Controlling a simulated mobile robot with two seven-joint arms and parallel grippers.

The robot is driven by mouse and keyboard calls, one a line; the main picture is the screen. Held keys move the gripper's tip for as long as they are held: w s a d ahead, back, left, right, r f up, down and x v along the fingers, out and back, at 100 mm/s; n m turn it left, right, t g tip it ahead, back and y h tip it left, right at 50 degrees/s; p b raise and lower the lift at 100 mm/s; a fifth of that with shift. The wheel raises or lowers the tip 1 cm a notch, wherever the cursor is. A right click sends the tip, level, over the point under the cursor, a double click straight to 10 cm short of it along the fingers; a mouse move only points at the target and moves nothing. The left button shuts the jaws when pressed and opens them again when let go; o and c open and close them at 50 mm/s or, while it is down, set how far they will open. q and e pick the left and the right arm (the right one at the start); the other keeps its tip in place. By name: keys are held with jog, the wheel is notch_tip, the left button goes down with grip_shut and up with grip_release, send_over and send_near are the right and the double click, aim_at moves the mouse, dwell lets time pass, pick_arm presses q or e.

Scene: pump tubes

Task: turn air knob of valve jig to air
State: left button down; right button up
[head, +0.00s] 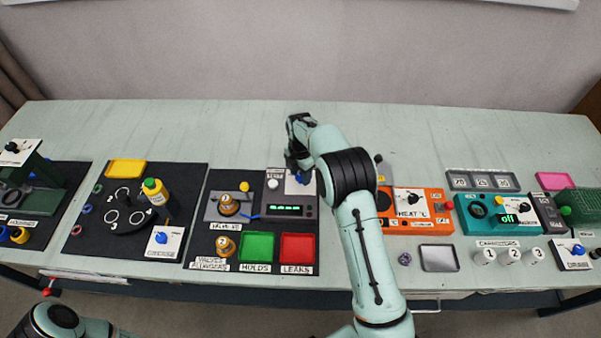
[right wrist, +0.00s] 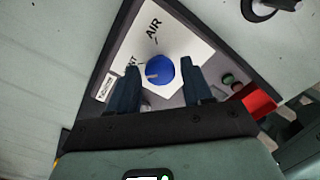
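The valve jig (head: 291,208) is a dark box with a green lit display, right of center-left on the table. Its white plate (right wrist: 185,42) carries a round blue air knob (right wrist: 160,71), clear in the right wrist view. The knob's pale pointer line aims left, toward a partly hidden label ending in T; the AIR label is above it. My right gripper (right wrist: 160,75) is open, its dark fingers on either side of the knob with small gaps visible. In the head view my right gripper (head: 298,160) is over the jig's back and partly hides the plate. My left gripper is out of view.
Green (head: 257,247) and red (head: 297,247) trays lie in front of the jig. A brass valve (head: 229,205) stands to its left. An orange heater box (head: 418,211) is to the right, beyond my right arm. The table behind is clear.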

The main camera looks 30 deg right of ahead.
jog(key=c, duration=0.7)
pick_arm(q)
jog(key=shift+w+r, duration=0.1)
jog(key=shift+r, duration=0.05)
pick_arm(e)
jog(key=m+p, duration=0.1)
jog(key=m, duration=0.2)
jog(key=shift+r, duration=0.1)
jog(key=m, duration=0.3)
jog(key=shift+m+p, duration=0.3)
jog(key=shift+m, duration=0.1)
jog(key=m, duration=0.5)
jog(key=shift+p, duration=0.4)
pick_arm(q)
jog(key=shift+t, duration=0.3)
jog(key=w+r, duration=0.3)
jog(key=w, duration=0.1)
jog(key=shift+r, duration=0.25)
pick_arm(e)
jog(key=m, duration=0.6)
jog(key=o, duration=1.1)
jog(key=shift+c, duration=0.2)
